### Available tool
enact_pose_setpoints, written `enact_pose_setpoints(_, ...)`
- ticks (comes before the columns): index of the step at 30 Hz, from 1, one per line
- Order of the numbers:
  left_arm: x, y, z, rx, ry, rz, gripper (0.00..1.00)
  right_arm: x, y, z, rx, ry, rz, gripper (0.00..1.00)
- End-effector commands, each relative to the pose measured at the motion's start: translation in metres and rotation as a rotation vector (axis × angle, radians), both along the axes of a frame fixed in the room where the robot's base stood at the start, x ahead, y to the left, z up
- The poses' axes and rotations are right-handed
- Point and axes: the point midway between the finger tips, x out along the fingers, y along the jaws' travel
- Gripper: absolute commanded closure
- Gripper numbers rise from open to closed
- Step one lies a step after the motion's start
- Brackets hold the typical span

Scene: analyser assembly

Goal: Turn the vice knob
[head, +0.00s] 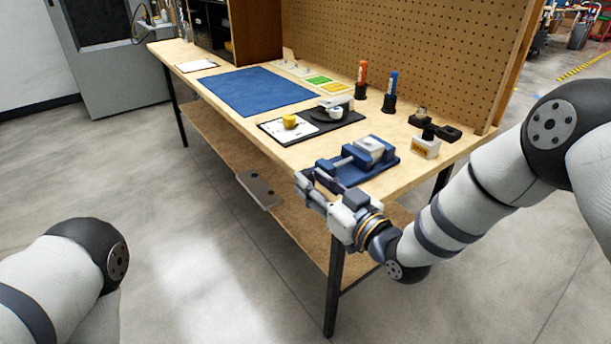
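The blue and grey vice (368,151) stands on the near right part of the workbench, close to its front edge. My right gripper (313,180) is at the front edge of the bench, at the vice's front end. Its fingers point toward the vice, and I cannot tell whether they touch it. The vice knob is not clearly visible; the gripper may cover it. The finger gap is too small to judge. Only links of my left arm show at lower left; the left gripper is out of view.
The wooden workbench (215,118) has a blue mat (257,91) and a black tray (345,123) with a yellow part (290,121). A labelled bottle (425,147) stands right of the vice. Orange (362,75) and blue (391,88) markers stand before the pegboard (400,50).

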Motion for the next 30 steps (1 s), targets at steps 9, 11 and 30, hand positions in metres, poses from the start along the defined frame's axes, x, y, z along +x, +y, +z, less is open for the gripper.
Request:
enact_pose_setpoints(9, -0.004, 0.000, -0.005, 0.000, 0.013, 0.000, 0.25, 0.026, 0.019, 0.000, -0.001, 0.001, 0.000, 0.70)
enact_pose_setpoints(11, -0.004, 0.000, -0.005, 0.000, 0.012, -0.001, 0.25, 0.026, 0.019, 0.000, -0.001, 0.001, -0.001, 0.70)
enact_pose_setpoints(30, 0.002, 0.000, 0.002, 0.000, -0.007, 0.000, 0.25, 0.026, 0.019, 0.005, -0.034, 0.040, -0.001, 1.00)
